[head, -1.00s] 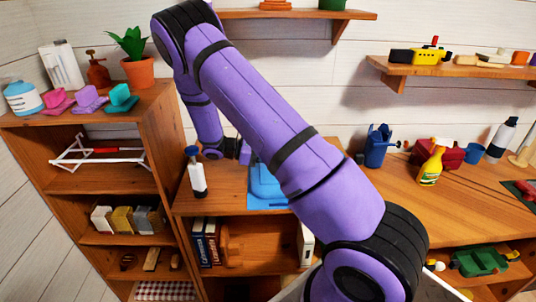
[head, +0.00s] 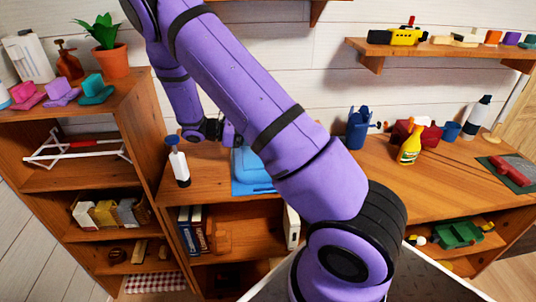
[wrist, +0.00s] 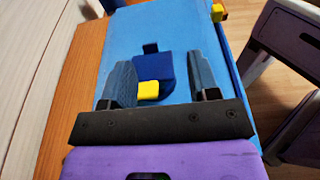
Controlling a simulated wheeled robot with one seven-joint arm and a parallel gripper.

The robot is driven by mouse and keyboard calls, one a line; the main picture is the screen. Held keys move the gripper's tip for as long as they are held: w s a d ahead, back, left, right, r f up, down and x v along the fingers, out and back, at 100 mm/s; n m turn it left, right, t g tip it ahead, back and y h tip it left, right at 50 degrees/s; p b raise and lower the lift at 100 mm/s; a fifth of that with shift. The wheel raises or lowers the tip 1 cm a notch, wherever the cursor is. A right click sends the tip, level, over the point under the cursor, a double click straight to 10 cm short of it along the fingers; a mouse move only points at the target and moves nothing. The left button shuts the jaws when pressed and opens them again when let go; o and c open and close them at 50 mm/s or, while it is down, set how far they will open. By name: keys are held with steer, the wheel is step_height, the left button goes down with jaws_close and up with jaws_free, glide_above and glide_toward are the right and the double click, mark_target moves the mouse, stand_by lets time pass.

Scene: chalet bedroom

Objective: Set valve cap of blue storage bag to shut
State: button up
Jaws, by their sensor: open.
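The blue storage bag (head: 250,172) lies flat on the wooden desk in the head view, partly hidden behind my arm. In the wrist view the bag (wrist: 190,25) fills the middle as a light blue surface. A dark blue valve cap (wrist: 153,67) with a small dark tab above it sits on the bag, with a yellow piece (wrist: 148,90) at its near edge. My gripper (wrist: 163,80) is open, with one finger on each side of the cap and a gap on both sides. I cannot tell whether the fingertips touch the bag.
A white hand pump (head: 179,162) with a dark top stands left of the bag. A blue watering can (head: 358,128) and a yellow spray bottle (head: 411,142) stand to the right. A shelf unit (head: 140,95) is at the left.

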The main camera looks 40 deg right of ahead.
steer(key=s+a, duration=0.2)
steer(key=s, duration=0.4)
steer(key=s+a+r, duration=0.1)
steer(key=s+a, duration=0.1)
steer(key=s, duration=0.5)
steer(key=shift+a+r, duration=0.15)
steer(key=shift+a, duration=0.1)
